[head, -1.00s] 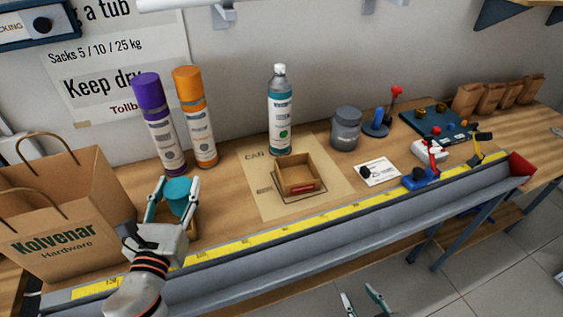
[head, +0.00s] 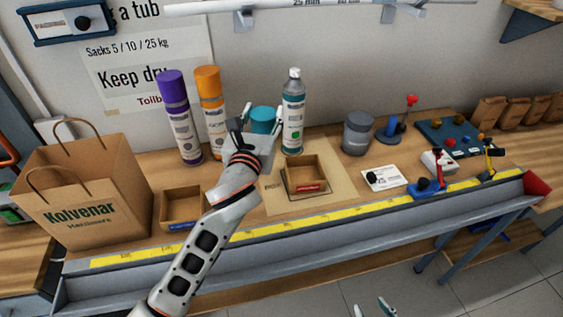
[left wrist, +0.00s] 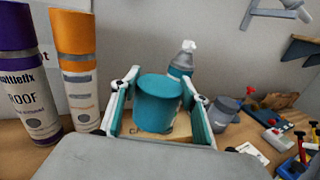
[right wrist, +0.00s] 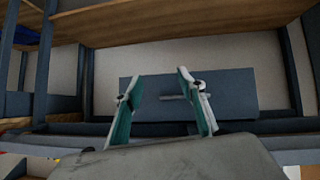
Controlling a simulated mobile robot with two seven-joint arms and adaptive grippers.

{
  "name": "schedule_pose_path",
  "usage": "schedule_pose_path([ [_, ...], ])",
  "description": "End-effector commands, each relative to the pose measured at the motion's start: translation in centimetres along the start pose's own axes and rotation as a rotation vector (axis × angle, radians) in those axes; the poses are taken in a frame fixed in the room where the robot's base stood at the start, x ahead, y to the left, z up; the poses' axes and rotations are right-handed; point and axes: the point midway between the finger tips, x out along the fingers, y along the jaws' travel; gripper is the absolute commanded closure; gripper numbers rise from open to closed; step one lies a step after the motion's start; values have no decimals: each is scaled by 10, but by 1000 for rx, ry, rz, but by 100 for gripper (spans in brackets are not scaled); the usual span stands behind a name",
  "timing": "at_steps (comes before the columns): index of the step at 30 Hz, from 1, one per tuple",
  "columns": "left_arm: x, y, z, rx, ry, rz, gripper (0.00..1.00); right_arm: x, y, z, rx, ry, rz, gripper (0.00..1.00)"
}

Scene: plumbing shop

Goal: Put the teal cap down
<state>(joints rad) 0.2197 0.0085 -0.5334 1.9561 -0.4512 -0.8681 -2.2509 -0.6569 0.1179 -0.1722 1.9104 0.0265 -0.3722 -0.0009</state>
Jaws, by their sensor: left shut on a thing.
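The teal cap (head: 262,116) is held between the fingers of my left gripper (head: 260,122), raised above the bench behind the red-labelled wooden box. In the left wrist view the teal cap (left wrist: 157,100) sits between the two finger pads of my left gripper (left wrist: 160,105). It hides part of the teal-labelled bottle (left wrist: 183,60) behind it. My right gripper (right wrist: 163,105) is open and empty, low beside a shelf; its fingertips show at the bottom of the head view (head: 373,309).
A small wooden box with a red label (head: 305,186) stands on a cardboard sheet (head: 285,206). Another box with a blue label (head: 180,222) is at the left. Purple (head: 178,120) and orange (head: 211,110) cans, a bottle (head: 293,112) and a grey jar (head: 357,133) stand behind.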

Motion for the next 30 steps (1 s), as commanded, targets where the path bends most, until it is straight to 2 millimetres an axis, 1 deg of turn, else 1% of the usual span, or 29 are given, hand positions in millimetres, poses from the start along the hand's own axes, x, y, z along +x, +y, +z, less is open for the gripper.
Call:
schedule_pose_path([
  [1, 0, 0, -16, 0, 7, 1, 64, 0, 0, -1, 1, 2, 0, 60],
  [3, -1, 0, -33, 0, 7, 1, 64, 1, 0, -2, 3, 3, 0, 60],
  [9, -1, 0, -81, -2, 6, 0, 64, 1, 0, -4, 3, 7, 0, 60],
  [12, -1, 0, -102, -2, 4, 1, 64, 4, -2, -3, 3, 11, -1, 60],
  [16, -1, -1, -117, -3, 0, -1, 64, 6, -6, -3, 0, 21, -9, 60],
  [20, -1, 0, -125, -1, 0, 1, 64, 6, -7, -9, -8, 36, -15, 60],
  [23, -1, -1, -139, -2, 3, 0, 64, 9, -7, -12, -10, 51, -16, 60],
  [24, -1, -1, -146, -2, 2, 0, 64, 11, -9, -12, -10, 58, -19, 60],
  [27, -1, 0, -159, -3, 1, 0, 64, 15, -16, -13, -10, 69, -29, 60],
  [30, -1, 0, -165, -2, 1, 0, 64, 16, -20, -13, -9, 73, -35, 60],
])
